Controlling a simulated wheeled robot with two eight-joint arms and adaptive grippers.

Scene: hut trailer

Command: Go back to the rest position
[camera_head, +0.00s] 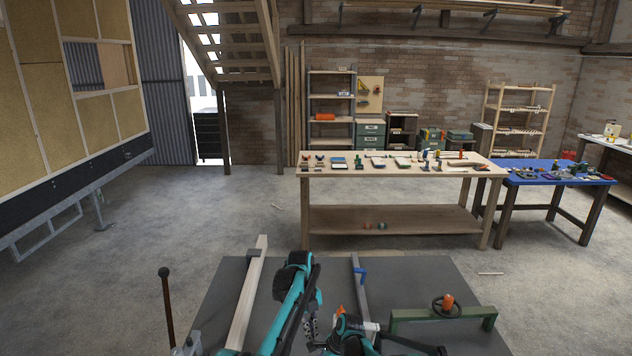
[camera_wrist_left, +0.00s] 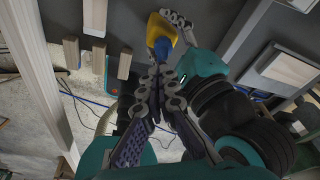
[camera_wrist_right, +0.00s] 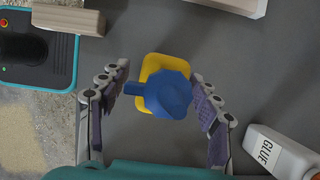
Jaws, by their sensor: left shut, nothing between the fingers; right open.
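My left gripper (camera_head: 311,326) hangs low over the grey bench in the head view, under its teal arm. In the left wrist view, the left gripper (camera_wrist_left: 158,74) has its fingers together and empty. My right gripper (camera_wrist_right: 158,78) is open in the right wrist view, fingers wide apart. A blue piece on a yellow base (camera_wrist_right: 165,92) shows between and beyond its fingers; contact cannot be told. The same blue and yellow thing (camera_wrist_left: 161,36) shows past the left fingertips, with a right gripper finger beside it. In the head view the right gripper is mostly hidden by arm parts.
A glue bottle (camera_wrist_right: 279,154) is near the right gripper. A wooden table (camera_head: 400,172) stands beyond open floor.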

